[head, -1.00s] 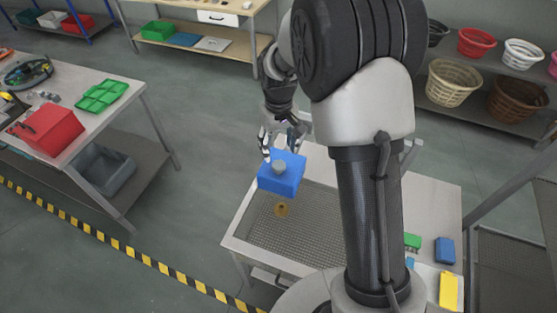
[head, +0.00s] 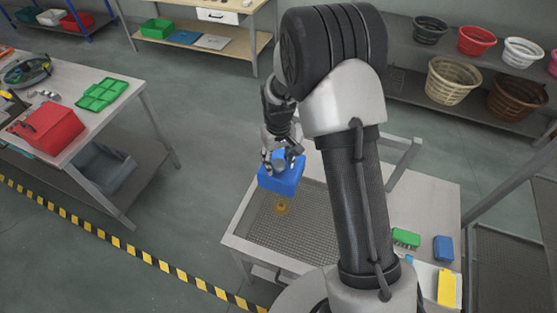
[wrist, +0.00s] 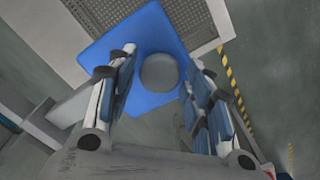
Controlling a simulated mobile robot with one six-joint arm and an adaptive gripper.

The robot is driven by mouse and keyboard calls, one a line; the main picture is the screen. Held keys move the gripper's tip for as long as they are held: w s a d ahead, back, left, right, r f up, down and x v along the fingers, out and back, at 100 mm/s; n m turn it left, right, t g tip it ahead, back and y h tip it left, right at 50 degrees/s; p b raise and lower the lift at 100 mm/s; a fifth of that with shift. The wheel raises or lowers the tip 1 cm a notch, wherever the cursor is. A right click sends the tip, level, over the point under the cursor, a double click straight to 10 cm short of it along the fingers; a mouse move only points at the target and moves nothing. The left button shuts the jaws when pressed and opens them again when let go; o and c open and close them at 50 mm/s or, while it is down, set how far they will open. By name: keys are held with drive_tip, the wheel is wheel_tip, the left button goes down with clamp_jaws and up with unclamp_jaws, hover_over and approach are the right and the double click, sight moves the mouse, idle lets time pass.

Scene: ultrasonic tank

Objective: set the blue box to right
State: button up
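The blue box (head: 283,182) has a round grey knob on top and is at the far left part of the tank table (head: 238,242), over the rim of the mesh basin. The wrist view shows the blue box (wrist: 100,50) with its knob (wrist: 160,72) between my fingers. My gripper (head: 281,160) is above the box, pointing down, its fingers on either side of the knob. In the wrist view, gaps show between the fingers and the knob, so it is open. What supports the box underneath is hidden.
A small brass round piece (head: 282,206) lies in the basin. A green brush (head: 406,238), a blue block (head: 443,248) and a yellow item (head: 446,287) lie at the table's right. A side table (head: 120,78) with a red box (head: 50,131) stands left.

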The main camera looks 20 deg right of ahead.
clamp_jaws()
idle(0.3)
drive_tip(key=shift+d, duration=0.1)
drive_tip(key=s+d+b, duration=0.2)
drive_tip(key=s+d, duration=0.6)
drive_tip(key=d, duration=0.3)
drive_tip(key=s+d+b, duration=0.2)
drive_tip(key=s+d, duration=0.6)
drive_tip(key=d, duration=0.2)
drive_tip(key=shift+d+b, duration=0.3)
drive_tip(key=shift+d, duration=0.1)
drive_tip(key=shift+c, duration=0.7)
unclamp_jaws()
drive_tip(key=o, duration=0.5)
drive_tip(key=shift+s+d, duration=0.1)
drive_tip(key=shift+d, duration=0.05)
